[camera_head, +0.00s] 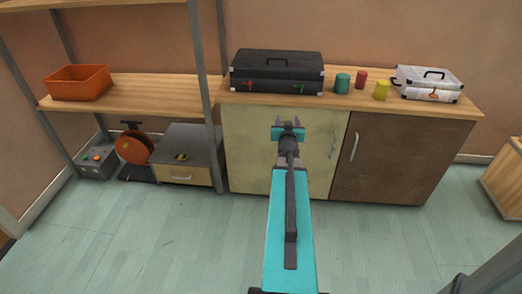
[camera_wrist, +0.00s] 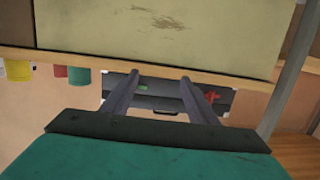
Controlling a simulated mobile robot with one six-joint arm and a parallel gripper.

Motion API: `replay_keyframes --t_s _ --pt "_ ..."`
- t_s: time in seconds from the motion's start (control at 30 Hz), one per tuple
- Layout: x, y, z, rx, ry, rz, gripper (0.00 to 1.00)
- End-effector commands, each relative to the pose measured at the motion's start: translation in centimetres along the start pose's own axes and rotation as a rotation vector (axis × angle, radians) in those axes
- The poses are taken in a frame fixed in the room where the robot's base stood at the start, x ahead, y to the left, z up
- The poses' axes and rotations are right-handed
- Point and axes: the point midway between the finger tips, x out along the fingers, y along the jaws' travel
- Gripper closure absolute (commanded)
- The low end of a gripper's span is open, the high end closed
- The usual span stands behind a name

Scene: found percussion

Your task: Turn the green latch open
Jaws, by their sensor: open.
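A black case (camera_head: 277,64) with a dark handle stands closed on the wooden cabinet top. Its green latch (camera_head: 299,88) is on the right of its front face, and a red latch (camera_head: 249,86) is on the left. The wrist view sees the case from a flipped angle, with the green latch (camera_wrist: 144,88) between my fingers, nearer the left one. My gripper (camera_head: 289,121) is open and empty, in front of the cabinet and below the case in the head view. Its fingers (camera_wrist: 160,77) appear apart from the latch. The latch's exact angle is too small to tell.
Green (camera_head: 342,83), red (camera_head: 361,79) and yellow (camera_head: 381,90) cylinders stand right of the case, then a white case (camera_head: 428,83). A shelf post (camera_head: 207,100) rises close to its left. An orange bin (camera_head: 77,83) sits on the shelf. The floor before the cabinet is clear.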

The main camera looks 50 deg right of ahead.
Motion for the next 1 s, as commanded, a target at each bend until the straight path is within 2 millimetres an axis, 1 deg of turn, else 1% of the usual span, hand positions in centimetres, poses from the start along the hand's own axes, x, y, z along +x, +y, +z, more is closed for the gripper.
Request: replay_keyframes --t_s 0.03,0.47,1.0 --pt "-0.1 -0.6 0.5 -0.001 -0.012 -0.005 0.47" --pt "-0.7 -4.2 4.7 -0.015 -0.110 -0.031 0.47" --pt "-2.1 -8.5 10.0 -0.041 -0.236 -0.066 0.47"
